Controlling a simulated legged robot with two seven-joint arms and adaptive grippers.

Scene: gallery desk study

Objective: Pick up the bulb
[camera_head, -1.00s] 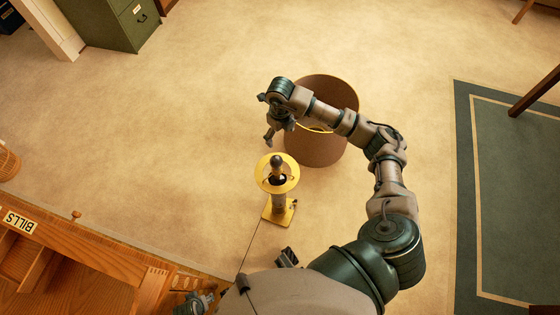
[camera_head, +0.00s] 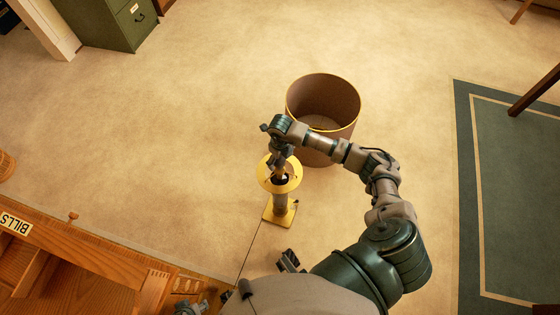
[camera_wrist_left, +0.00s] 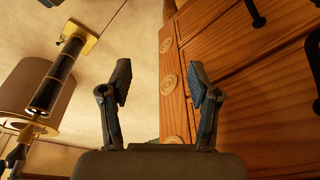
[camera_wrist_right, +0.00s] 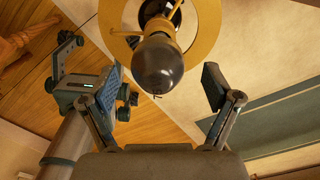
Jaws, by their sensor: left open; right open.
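The dark, rounded bulb (camera_wrist_right: 157,65) points toward my right wrist camera from inside the yellow ring (camera_wrist_right: 208,22) of a lamp. In the head view, the lamp's yellow ring (camera_head: 264,180) sits above its square yellow base (camera_head: 274,214), and my gripper covers the bulb. My right gripper (camera_head: 281,159) is over the ring. In its wrist view the fingers (camera_wrist_right: 162,87) are open, with the bulb's tip between and slightly beyond them, and no contact shows. My left gripper (camera_wrist_left: 163,82) is open and empty beside the wooden drawers (camera_wrist_left: 235,75).
A brown open-topped drum (camera_head: 340,98) stands on the floor just behind the lamp. A wooden desk (camera_head: 100,255) fills the lower left. A green cabinet (camera_head: 108,22) stands far left, and a green-bordered rug (camera_head: 466,200) lies right. The floor left of the lamp is clear.

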